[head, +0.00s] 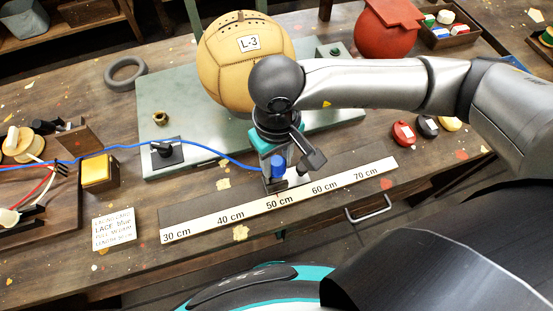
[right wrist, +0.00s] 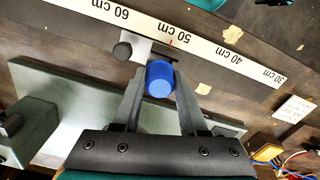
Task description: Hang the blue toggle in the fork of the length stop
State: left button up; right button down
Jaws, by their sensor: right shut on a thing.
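The blue toggle (head: 278,166) is upright between the fingers of my right gripper (head: 284,164), which is shut on it. The right wrist view also shows the toggle (right wrist: 160,80) between the fingertips. The length stop (right wrist: 148,46), a pale metal piece with a dark knob, sits on the ruler side near 50 cm, just beyond the toggle. The toggle overlaps its edge in that view; I cannot tell whether they touch, and the fork is mostly hidden. The blue lace (head: 213,149) runs from the left past a dark clamp (head: 166,153) toward the toggle. My left gripper is not in view.
The ruler board (head: 230,212) lies along the bench front. A tan ball (head: 240,55) stands on the green plate (head: 190,98) behind my gripper. A yellow block (head: 100,171) and a printed card (head: 114,231) lie at left. Coloured discs (head: 403,133) lie at right.

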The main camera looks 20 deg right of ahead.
aim_at(276, 169)
jog(key=shift+b, duration=0.4)
dwell(0.5)
jog(key=shift+f+b, duration=1.55)
jog(key=shift+b, duration=0.65)
dwell(0.4)
jog(key=shift+c, duration=1.8)
grip_release()
notch_tip(276, 169, up, 15)
jog(key=p, duration=0.1)
jog(key=shift+r, duration=0.15)
